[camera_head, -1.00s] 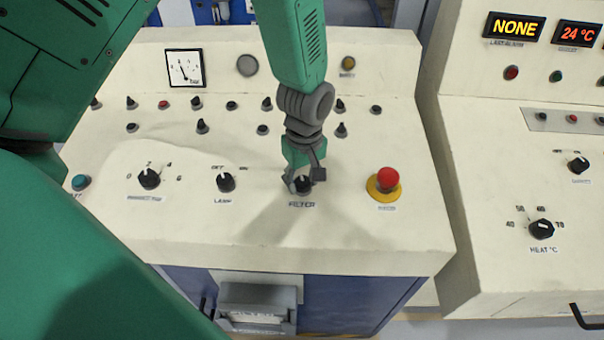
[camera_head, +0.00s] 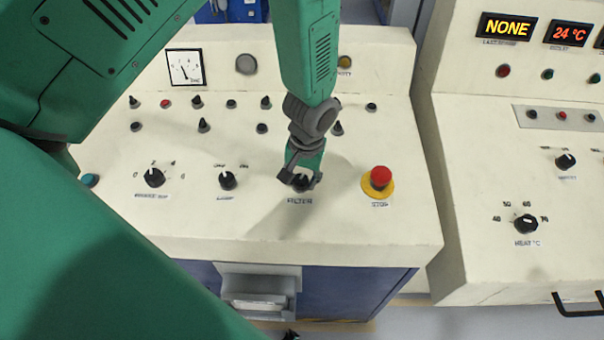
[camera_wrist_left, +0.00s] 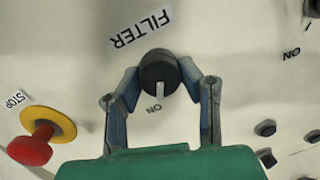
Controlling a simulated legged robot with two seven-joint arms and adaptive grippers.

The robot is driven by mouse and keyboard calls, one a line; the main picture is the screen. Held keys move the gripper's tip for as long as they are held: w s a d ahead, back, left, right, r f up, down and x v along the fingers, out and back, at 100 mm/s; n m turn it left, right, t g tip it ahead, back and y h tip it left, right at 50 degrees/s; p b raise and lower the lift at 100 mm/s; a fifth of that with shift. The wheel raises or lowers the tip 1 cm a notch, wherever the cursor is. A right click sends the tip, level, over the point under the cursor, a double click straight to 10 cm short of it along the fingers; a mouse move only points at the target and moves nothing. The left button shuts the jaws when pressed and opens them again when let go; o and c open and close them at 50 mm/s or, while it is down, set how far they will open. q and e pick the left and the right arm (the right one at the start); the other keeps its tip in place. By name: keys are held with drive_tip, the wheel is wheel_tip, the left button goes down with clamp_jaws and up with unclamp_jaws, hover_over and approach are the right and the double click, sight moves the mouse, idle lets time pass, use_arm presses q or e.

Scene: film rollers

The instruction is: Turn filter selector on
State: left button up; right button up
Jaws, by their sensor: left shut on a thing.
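The filter selector is a round black knob (camera_wrist_left: 160,72) with a white pointer mark. In the left wrist view its mark points toward the "ON" label (camera_wrist_left: 154,109), and the "FILTER" label (camera_wrist_left: 140,28) reads upside down beyond it. My left gripper (camera_head: 300,180) is over the knob above the FILTER label in the head view. In the left wrist view the gripper (camera_wrist_left: 160,76) has its two fingers on opposite sides of the knob, shut on it. The fingers hide much of the knob in the head view.
A red stop button (camera_head: 380,177) on a yellow base is right of the knob. A lamp selector (camera_head: 228,180) is to its left. Several small switches stand behind. A second console with a heat dial (camera_head: 526,224) is at the right.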

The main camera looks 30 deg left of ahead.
sight(305, 181)
use_arm(q)
drive_tip(key=shift+w+a+r+m, duration=0.1)
drive_tip(key=shift+w+r+m, duration=0.1)
drive_tip(key=shift+m, duration=0.1)
drive_tip(key=o, duration=1.2)
drive_tip(key=shift+s, duration=0.1)
drive_tip(key=shift+c, duration=0.2)
drive_tip(key=shift+s+r, duration=0.1)
drive_tip(key=shift+s, duration=0.2)
drive_tip(key=shift+w+d+r, duration=0.15)
drive_tip(key=shift+d+r, duration=0.1)
drive_tip(key=shift+r, duration=0.05)
wheel_tip(305, 181, up, 11)
drive_tip(key=shift+d+r, duration=0.15)
drive_tip(key=shift+d, duration=0.3)
